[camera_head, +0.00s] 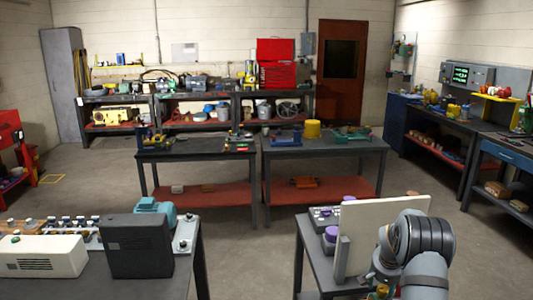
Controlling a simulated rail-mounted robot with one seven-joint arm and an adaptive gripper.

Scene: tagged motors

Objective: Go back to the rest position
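My arm (425,272) shows at the lower right in the head view, as grey rounded links with a dark ribbed joint. It is bent in front of the near right bench (313,262) and covers part of it. My gripper cannot be made out; it is out of the picture or hidden by the arm links. Whether it holds anything does not show. A pale upright panel (368,232) stands on this bench just left of the arm. The arm overlaps the panel's right edge in the picture; I cannot tell whether they touch.
The near left bench (199,262) holds a dark box (137,246), a white box (40,256) and a teal motor (152,206). Purple-topped parts (330,233) sit by the panel. An open floor gap (250,255) separates the near benches. Two red-shelved tables stand beyond.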

